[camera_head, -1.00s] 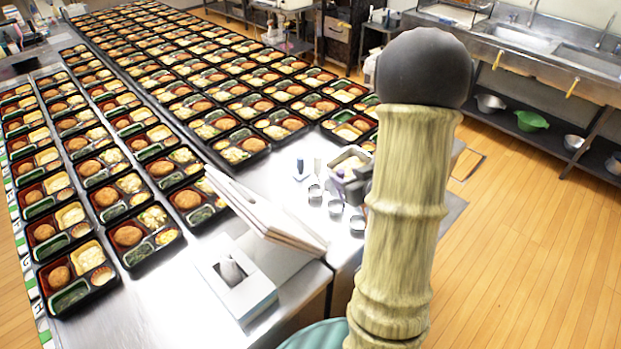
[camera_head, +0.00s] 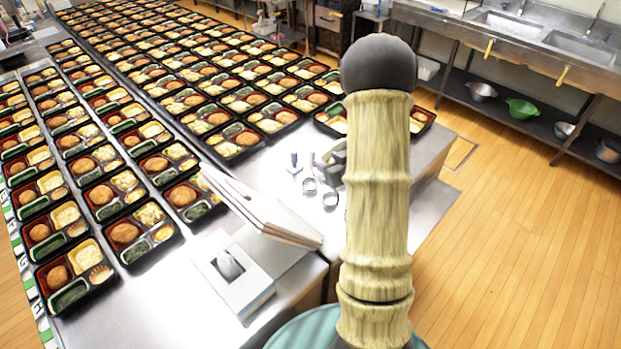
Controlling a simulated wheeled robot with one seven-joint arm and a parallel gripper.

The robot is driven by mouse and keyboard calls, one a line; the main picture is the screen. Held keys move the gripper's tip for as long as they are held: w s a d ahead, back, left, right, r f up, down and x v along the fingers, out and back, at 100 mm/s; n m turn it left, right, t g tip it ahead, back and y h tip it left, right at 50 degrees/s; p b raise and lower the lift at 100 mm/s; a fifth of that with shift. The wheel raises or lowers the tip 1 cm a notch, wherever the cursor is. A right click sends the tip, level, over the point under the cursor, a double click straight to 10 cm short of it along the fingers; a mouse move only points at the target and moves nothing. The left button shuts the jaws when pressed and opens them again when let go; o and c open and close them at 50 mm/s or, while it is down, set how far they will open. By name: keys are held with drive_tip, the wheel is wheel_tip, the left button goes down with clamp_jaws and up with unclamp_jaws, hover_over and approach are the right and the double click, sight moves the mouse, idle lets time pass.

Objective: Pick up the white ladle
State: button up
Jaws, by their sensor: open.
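I cannot make out the white ladle for certain. A cluster of small items stands on the steel table beside my raised arm: a small white-and-blue item (camera_head: 294,163) and two small metal cups (camera_head: 330,199). A grey container (camera_head: 336,166) behind them is mostly hidden by my arm. My arm covers the middle right of the view. My gripper is not visible.
Rows of filled bento trays (camera_head: 126,233) cover the left and back of the steel table (camera_head: 150,300). A leaning stack of boards (camera_head: 262,212) and a tissue box (camera_head: 236,278) are near its front edge. Open wooden floor (camera_head: 520,240) lies right; a sink counter (camera_head: 520,36) stands behind.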

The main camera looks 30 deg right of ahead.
sight(313, 151)
drive_tip(key=p+x, duration=0.1)
drive_tip(key=x, duration=0.4)
drive_tip(key=shift+w+p, duration=0.55)
drive_tip(key=p+x, duration=0.1)
drive_tip(key=x, duration=0.3)
drive_tip(key=shift+w+r+p, duration=0.1)
drive_tip(key=shift+w+p, duration=0.05)
drive_tip(key=shift+p, duration=0.2)
clamp_jaws()
